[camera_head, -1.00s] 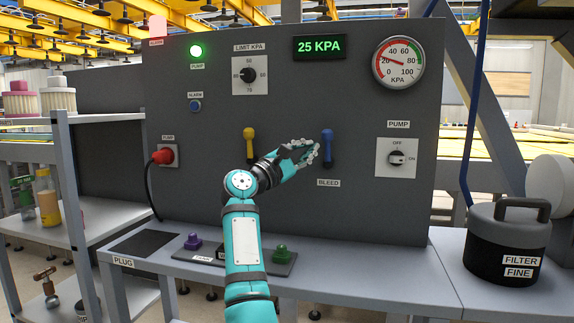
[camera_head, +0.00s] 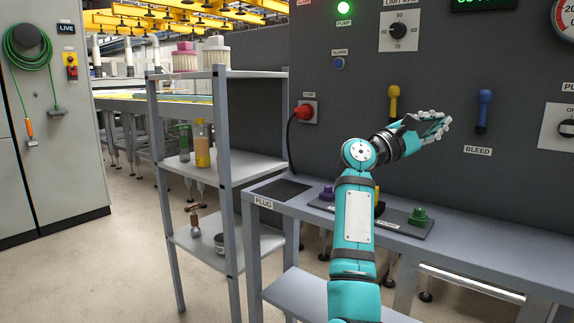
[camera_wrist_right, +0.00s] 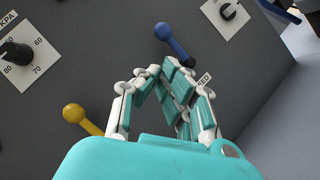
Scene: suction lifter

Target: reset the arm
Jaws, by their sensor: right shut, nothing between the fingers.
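My right arm, teal with dark joint bands, reaches up in the head view toward the dark control panel (camera_head: 345,120). Its gripper (camera_head: 436,122) is shut and empty, in front of the panel between the yellow lever (camera_head: 393,102) and the blue lever (camera_head: 483,110). In the right wrist view the gripper's fingers (camera_wrist_right: 172,92) are drawn together. The blue lever (camera_wrist_right: 172,42) stands just beyond the fingertips there, apart from them as far as I can see. The yellow lever (camera_wrist_right: 82,118) is at the lower left of that view. My left gripper is not in view.
A red plug (camera_head: 304,112) sits in the panel. A metal shelf (camera_head: 228,170) with bottles stands to the left. Open floor (camera_head: 100,270) lies further left.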

